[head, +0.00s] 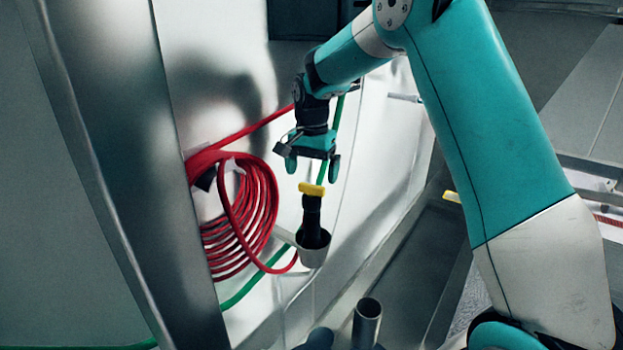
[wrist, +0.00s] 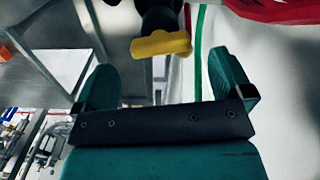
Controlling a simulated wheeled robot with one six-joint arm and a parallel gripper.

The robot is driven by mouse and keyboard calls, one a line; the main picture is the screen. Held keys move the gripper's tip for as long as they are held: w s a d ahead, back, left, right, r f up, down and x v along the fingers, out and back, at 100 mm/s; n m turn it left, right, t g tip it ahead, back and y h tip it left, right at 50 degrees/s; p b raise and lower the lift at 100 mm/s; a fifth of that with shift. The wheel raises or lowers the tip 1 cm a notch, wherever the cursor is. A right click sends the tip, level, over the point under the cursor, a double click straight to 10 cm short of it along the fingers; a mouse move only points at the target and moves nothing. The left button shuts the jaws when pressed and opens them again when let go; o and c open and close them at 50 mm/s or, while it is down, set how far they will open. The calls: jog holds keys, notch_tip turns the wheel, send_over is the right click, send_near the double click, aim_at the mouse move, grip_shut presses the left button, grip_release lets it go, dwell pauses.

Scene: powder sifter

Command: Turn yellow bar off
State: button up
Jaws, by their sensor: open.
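The yellow bar (head: 312,189) sits across the top of a black nozzle body (head: 311,215), which stands in a pale cup-shaped holder (head: 313,254) by the wall. My gripper (head: 312,172) is open and empty, just above the yellow bar in the head view. In the wrist view the yellow bar (wrist: 161,45) shows near the top, between and beyond the two teal fingers (wrist: 165,82). The fingers do not appear to touch it. The black body (wrist: 160,18) is partly cut off by the top edge of the wrist view.
A coiled red hose (head: 238,217) hangs on the wall left of the nozzle. A green hose (head: 245,288) runs behind it. An open metal pipe (head: 367,322) stands below. A metal post (head: 135,170) stands at the left.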

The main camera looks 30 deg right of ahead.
aim_at(312, 185)
jog(key=shift+f+p, duration=0.3)
jog(key=shift+f, duration=1.5)
jog(key=c, duration=0.9)
jog(key=shift+c, duration=0.2)
jog(key=n, duration=0.3)
jog(key=shift+n, duration=2)
